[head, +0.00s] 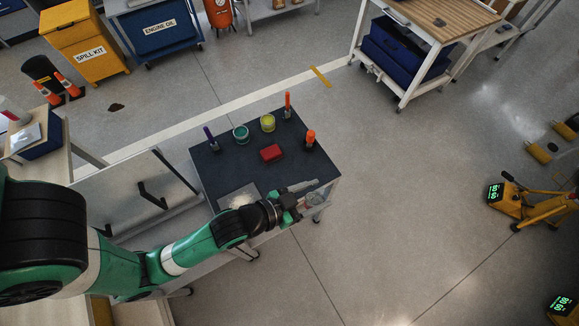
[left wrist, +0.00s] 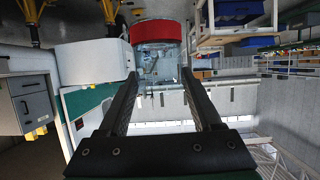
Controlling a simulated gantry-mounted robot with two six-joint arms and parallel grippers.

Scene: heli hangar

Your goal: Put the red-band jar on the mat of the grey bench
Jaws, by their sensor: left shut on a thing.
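The red-band jar (left wrist: 157,62) is clear glass with a wide red band, and shows between and beyond my fingertips in the left wrist view. My left gripper (head: 312,186) is shut on it; it also shows in the left wrist view (left wrist: 159,78). A pale square mat (head: 232,196) lies at the bench's front left, partly hidden by my left arm. My right gripper is not in view.
On the bench stand a purple-handled tool (head: 211,139), a teal round container (head: 241,133), a yellow one (head: 267,123), a red block (head: 271,153) and two orange-topped items (head: 288,104) (head: 309,140). The bench top between the red block and the mat is clear.

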